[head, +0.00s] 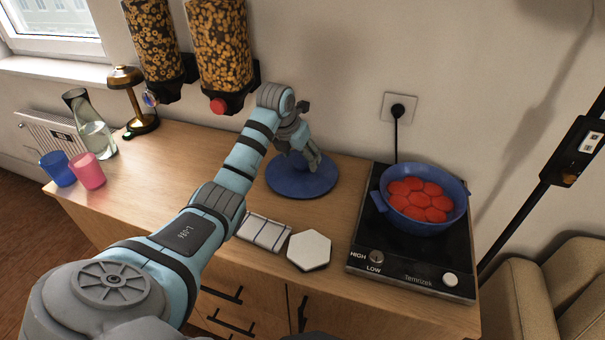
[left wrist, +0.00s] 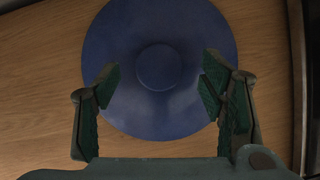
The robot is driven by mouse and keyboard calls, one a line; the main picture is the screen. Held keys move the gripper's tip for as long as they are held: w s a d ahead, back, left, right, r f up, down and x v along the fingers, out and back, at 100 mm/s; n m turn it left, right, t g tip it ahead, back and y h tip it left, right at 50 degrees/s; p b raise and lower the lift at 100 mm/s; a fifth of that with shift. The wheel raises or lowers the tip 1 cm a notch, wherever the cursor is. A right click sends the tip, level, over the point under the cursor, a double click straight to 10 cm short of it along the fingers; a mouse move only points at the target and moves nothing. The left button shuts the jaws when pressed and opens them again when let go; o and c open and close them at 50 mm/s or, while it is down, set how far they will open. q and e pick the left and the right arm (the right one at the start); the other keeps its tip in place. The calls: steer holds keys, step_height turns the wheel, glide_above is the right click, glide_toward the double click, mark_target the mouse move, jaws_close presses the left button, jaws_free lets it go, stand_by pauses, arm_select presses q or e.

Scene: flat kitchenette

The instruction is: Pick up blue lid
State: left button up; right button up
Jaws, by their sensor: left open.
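The blue lid (head: 290,181) lies flat on the wooden counter, left of the hot plate. In the left wrist view the lid (left wrist: 160,112) is a wide disc with a round knob (left wrist: 158,67) at its middle. My left gripper (head: 312,162) is over the lid with its fingers pointing down. In the left wrist view the fingers of the left gripper (left wrist: 160,78) are apart, one on each side of the knob, with a gap to it on both sides. The gripper hides part of the lid in the head view. My right gripper is not in view.
A blue pot (head: 422,222) with red contents stands on the hot plate (head: 365,245) at the right. A white hexagonal tile (head: 309,250) and a white striped block (head: 264,232) lie near the front edge. Cereal dispensers (head: 222,45) hang above. Cups (head: 88,171) and a carafe (head: 97,137) stand left.

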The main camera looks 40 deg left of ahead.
arm_select(q)
steer(key=shift+x, duration=1)
steer(key=shift+s, duration=0.1)
steer(key=c, duration=1.5)
